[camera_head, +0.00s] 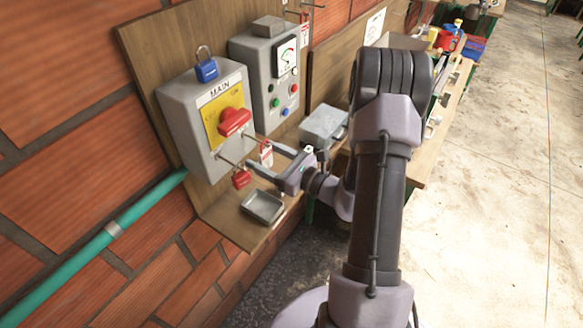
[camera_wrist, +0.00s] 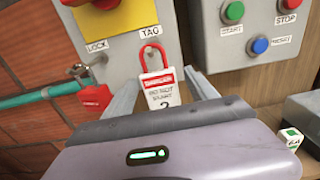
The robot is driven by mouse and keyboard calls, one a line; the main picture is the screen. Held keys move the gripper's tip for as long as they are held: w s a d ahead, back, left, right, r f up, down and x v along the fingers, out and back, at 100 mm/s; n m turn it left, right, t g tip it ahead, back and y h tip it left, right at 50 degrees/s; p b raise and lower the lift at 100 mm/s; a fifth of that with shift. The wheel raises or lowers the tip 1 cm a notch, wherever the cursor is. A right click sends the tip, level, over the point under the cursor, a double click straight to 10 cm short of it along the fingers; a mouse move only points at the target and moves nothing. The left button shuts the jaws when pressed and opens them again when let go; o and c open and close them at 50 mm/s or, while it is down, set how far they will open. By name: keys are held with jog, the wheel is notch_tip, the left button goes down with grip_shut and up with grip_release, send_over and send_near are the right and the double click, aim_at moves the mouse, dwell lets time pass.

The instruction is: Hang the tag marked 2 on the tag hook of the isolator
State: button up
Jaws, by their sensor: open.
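The isolator (camera_head: 205,125) is a grey box labelled MAIN with a yellow plate and a red handle (camera_head: 234,121). Two thin hooks stick out from its lower front, and the wrist view shows the words LOCK and TAG there. The white and red tag marked 2 (camera_wrist: 162,91) is upright below the word TAG, its red loop at the top; it also shows in the head view (camera_head: 266,153). It appears to hang from the tag hook, though the loop's contact is unclear. My gripper (camera_head: 264,157) is open, its fingers (camera_wrist: 152,80) on either side of the tag.
A red padlock (camera_head: 241,179) hangs at the lock hook, left of my gripper. A blue padlock (camera_head: 206,66) is on top of the isolator. A grey tray (camera_head: 263,206) sits on the shelf below. A control box (camera_head: 268,75) with buttons stands to the right.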

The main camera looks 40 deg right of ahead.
jog(key=v, duration=1.5)
jog(key=a+n+g+y+b, duration=0.55)
jog(key=a+n, duration=0.25)
jog(key=a, duration=0.3)
jog(key=s+a+f+n+g+h+b, duration=0.2)
jog(key=s+a+f+n+h+b, duration=0.1)
jog(key=n, duration=0.6)
jog(key=s+a+f+n+g+h+b, duration=0.3)
jog(key=s+a+n+h+b, duration=0.2)
jog(key=a+n+b, duration=0.4)
jog(key=n+h+b, duration=0.1)
jog(key=b, duration=0.2)
jog(key=shift+s+n+g+h, duration=0.3)
jog(key=shift+s+g+h, duration=0.05)
jog(key=shift+a, duration=0.1)
